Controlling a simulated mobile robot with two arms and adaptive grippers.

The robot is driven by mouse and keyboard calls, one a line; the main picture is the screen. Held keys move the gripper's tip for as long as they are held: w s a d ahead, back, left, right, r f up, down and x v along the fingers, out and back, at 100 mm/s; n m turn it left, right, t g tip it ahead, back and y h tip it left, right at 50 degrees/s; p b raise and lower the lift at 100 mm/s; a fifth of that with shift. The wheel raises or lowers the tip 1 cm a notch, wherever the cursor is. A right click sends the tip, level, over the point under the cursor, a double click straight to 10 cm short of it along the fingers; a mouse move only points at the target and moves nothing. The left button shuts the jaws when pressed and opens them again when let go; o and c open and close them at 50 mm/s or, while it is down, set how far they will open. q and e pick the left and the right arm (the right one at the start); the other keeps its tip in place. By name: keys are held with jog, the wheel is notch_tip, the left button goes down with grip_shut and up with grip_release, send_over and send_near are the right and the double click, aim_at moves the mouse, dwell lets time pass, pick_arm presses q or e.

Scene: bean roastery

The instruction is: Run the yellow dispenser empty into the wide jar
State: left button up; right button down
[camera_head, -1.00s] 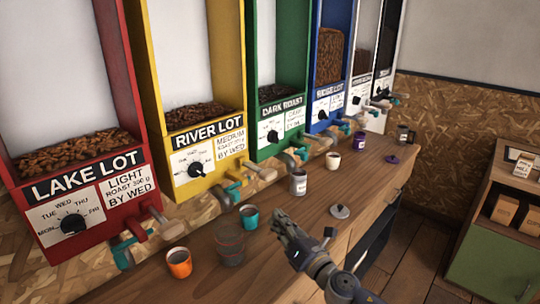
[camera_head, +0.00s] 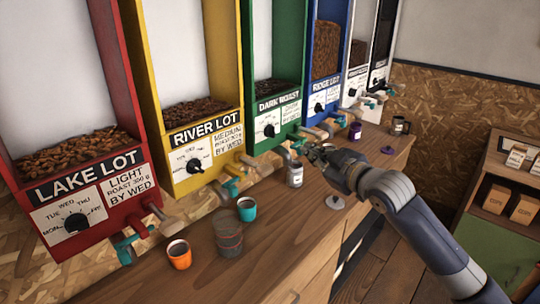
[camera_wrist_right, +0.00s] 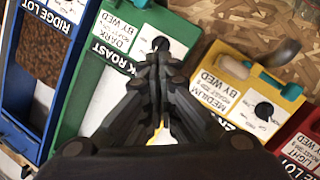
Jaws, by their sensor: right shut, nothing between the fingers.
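The yellow dispenser (camera_head: 178,136), labelled RIVER LOT, holds a low pile of dark brown beans (camera_head: 195,111). A wide, dark see-through jar (camera_head: 228,238) stands upright on the counter, to the right of an orange cup. My right gripper (camera_head: 306,152) is shut and empty, in front of the green dispenser's spout area. In the right wrist view its fingers (camera_wrist_right: 158,58) are together, with the green dispenser and the yellow dispenser (camera_wrist_right: 228,62) behind them. My left gripper is out of view.
An orange cup (camera_head: 179,254) and a teal cup (camera_head: 247,209) stand near the jar. A labelled grey jar (camera_head: 295,176) stands below my right gripper. A grey lid (camera_head: 334,202) lies on the counter (camera_head: 285,215). Red (camera_head: 78,180), green (camera_head: 262,105) and blue dispensers line the wall.

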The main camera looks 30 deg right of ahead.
jog(key=s+a+r+m+g+y, duration=0.2)
jog(key=s+a+r+m+y, duration=0.1)
jog(key=s+a+r+y, duration=0.1)
jog(key=shift+s+a+r+y+p, duration=0.3)
jog(key=shift+a+r+y+p, duration=0.2)
jog(key=shift+a+r, duration=0.55)
jog(key=shift+a+f, duration=0.2)
jog(key=p, duration=0.5)
send_over(254, 164)
jog(key=s+d, duration=0.2)
jog(key=s, duration=0.3)
jog(key=f, duration=0.2)
jog(key=f+p, duration=0.1)
jog(key=f, duration=0.3)
jog(key=shift+s+f, duration=0.2)
jog(key=shift+w, duration=0.1)
jog(key=shift+f, duration=0.15)
